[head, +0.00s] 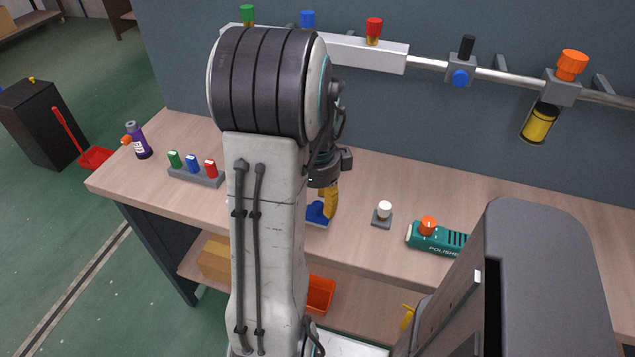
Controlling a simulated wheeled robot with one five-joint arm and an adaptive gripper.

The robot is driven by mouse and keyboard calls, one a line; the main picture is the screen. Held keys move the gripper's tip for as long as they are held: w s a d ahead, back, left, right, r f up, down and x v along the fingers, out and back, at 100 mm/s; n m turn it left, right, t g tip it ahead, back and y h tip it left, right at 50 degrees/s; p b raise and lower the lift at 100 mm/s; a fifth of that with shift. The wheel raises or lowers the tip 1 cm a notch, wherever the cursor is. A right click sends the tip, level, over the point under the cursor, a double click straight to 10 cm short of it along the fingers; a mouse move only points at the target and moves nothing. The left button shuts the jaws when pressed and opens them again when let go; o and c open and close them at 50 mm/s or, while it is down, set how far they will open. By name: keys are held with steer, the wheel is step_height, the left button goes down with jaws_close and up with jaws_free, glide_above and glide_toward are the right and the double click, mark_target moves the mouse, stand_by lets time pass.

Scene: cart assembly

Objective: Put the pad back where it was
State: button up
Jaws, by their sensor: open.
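My gripper (328,198) points down over the workbench, right of my arm's large upper link; a yellow finger shows and the rest is partly hidden. Right at its fingertips a blue piece (316,212) sits low over the bench on a pale, flat base. This may be the pad; its left side is hidden behind my arm. I cannot tell whether the fingers touch it. The jaws are open. A teal polisher (450,241) with an orange knob lies to the right, partly hidden by a grey part in front.
The wooden workbench (360,175) holds a white-topped knob on a grey base (383,213), a grey block with green, blue and red pieces (197,178), and a purple bottle (138,142). A wall rail (500,78) carries coloured knobs and a yellow canister (539,124). An orange bin (320,293) sits below.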

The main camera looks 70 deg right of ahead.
mark_target(318, 204)
step_height(318, 204, up, 12)
steer(key=p, duration=0.1)
steer(key=shift+p, duration=0.35)
steer(key=shift+w, duration=0.1)
steer(key=w+a+r+n+t+h, duration=0.1)
steer(key=w+a+n, duration=1.3)
steer(key=a+n, duration=0.25)
steer(key=s+a+f+n+t+y, duration=0.1)
steer(key=a+f+n+t, duration=0.1)
steer(key=a+n, duration=1.4)
steer(key=shift+s+n, duration=0.15)
steer(key=shift+n, duration=1.5)
steer(key=shift+r+p, duration=0.95)
steer(key=shift+r, duration=0.15)
